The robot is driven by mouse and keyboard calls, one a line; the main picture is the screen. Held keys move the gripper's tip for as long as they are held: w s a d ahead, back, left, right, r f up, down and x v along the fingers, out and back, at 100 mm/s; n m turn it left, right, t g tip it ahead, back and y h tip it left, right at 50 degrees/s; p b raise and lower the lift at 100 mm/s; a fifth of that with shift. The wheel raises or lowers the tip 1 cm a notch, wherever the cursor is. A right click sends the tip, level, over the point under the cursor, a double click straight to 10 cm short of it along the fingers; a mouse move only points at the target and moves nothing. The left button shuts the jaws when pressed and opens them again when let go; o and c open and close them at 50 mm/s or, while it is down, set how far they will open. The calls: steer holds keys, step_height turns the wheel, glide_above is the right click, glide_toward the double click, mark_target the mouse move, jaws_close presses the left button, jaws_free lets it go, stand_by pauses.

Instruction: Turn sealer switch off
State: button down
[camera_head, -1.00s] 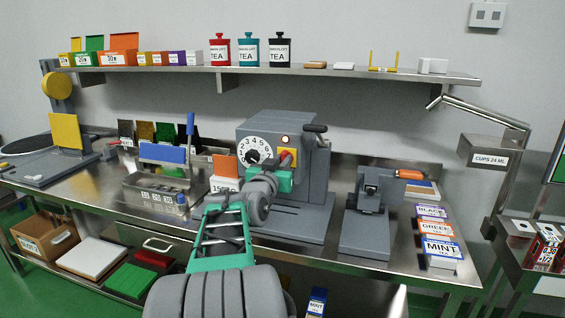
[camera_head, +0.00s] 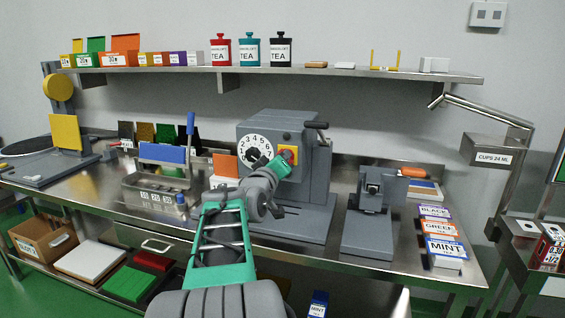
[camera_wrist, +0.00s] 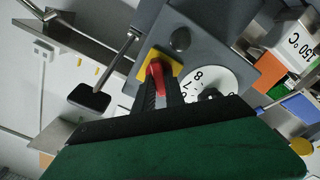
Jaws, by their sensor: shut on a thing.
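The sealer (camera_head: 318,165) is a grey box on the steel bench with a white numbered dial (camera_head: 257,148) on its front. Its switch is a red handle (camera_wrist: 157,73) on a yellow plate (camera_wrist: 174,67), right of the dial in the head view. My gripper (camera_wrist: 159,92) is shut on the red handle, a dark finger on each side of it. The round lamp (camera_wrist: 180,39) beside the switch looks dark.
A black-tipped lever (camera_head: 316,125) sticks out at the sealer's upper right. A grey press (camera_head: 370,215) with an orange handle stands to the right. A steel box with a blue bar (camera_head: 162,153) stands to the left. The shelf (camera_head: 330,75) runs above.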

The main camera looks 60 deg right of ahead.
steer(key=n+p, duration=0.1)
steer(key=n, duration=0.8)
steer(key=shift+f, duration=0.2)
steer(key=shift+n, duration=0.3)
steer(key=c, duration=1.4)
jaws_free()
steer(key=s+a+b, duration=0.1)
steer(key=a, duration=0.6)
steer(key=shift+a, duration=0.35)
